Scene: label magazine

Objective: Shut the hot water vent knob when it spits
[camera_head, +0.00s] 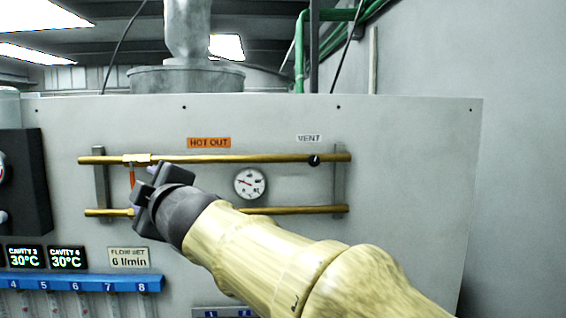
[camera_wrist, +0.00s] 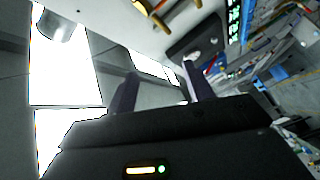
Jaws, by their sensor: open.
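The vent knob (camera_head: 314,160) is a small black knob on the right part of the upper brass pipe (camera_head: 230,159), below the VENT label (camera_head: 309,138). No water or spray shows at it in the head view. An orange HOT OUT label (camera_head: 209,142) sits above the same pipe. My gripper (camera_head: 147,184) is in front of the left part of the pipes, well left of the knob, and touches nothing that I can make out. In the wrist view, its two fingers (camera_wrist: 158,88) stand apart with nothing between them.
A round gauge (camera_head: 250,183) sits between the upper pipe and the lower brass pipe (camera_head: 290,210). A valve with an orange handle (camera_head: 132,177) is close to my gripper. A blue manifold (camera_head: 85,283) and displays are at lower left. The panel right of the pipes is bare.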

